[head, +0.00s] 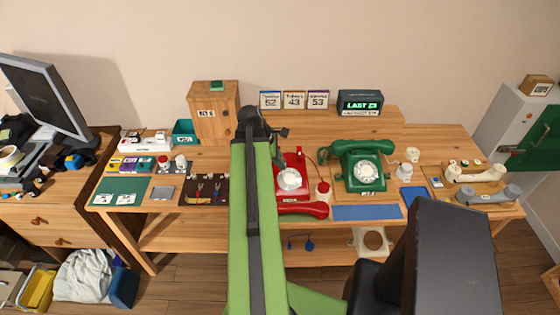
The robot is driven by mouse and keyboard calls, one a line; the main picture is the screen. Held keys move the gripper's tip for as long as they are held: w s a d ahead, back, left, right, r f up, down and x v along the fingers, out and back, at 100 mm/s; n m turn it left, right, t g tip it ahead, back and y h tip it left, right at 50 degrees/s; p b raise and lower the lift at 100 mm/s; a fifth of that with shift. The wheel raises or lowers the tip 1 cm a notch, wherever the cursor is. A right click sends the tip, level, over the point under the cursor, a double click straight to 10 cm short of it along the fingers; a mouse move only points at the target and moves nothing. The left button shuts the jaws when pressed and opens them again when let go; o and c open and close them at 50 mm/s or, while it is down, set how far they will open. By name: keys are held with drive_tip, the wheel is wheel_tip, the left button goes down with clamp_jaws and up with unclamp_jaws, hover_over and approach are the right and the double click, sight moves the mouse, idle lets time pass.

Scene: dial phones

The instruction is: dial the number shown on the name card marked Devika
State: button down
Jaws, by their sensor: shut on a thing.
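Three name cards stand along the back of the desk. The left card (270,100) seems to read 62, the middle card (294,100) 43 and the right card (318,100) 53; their names are too small to read surely. A red dial phone (299,159) is partly behind my arm, its red handset (305,209) lying in front of it. A green dial phone (362,172) has its handset across the top. My gripper (266,127) is at the arm's far end, left of and beyond the red phone. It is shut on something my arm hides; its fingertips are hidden.
A dark display (360,103) reads LAST 23. A wooden box (214,112) stands behind the desk's left part. Beige (474,173) and grey (487,195) handsets lie at right. A blue mat (367,212) lies in front.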

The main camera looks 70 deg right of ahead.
drive_tip(key=shift+w+d+f+b, duration=0.1)
drive_tip(key=shift+d+f+b, duration=0.2)
drive_tip(key=shift+f+b, duration=0.3)
drive_tip(key=shift+w+d+f+b, duration=0.1)
drive_tip(key=shift+d+f+b, duration=0.15)
drive_tip(key=shift+f+b, duration=0.4)
drive_tip(key=shift+w+d+f+b, duration=0.1)
drive_tip(key=shift+d+f+b, duration=0.3)
drive_tip(key=shift+f, duration=0.35)
drive_tip(key=shift+a, duration=0.1)
drive_tip(key=shift+f+b, duration=0.35)
drive_tip(key=shift+b, duration=0.05)
drive_tip(key=shift+w+d+f+b, duration=0.1)
drive_tip(key=shift+d+f+b, duration=0.2)
drive_tip(key=shift+f+b, duration=0.2)
drive_tip(key=shift+d+r, duration=0.1)
drive_tip(key=shift+s+d+r, duration=0.15)
drive_tip(key=shift+s+d, duration=0.05)
drive_tip(key=shift+d, duration=0.25)
drive_tip(key=shift+s, duration=0.1)
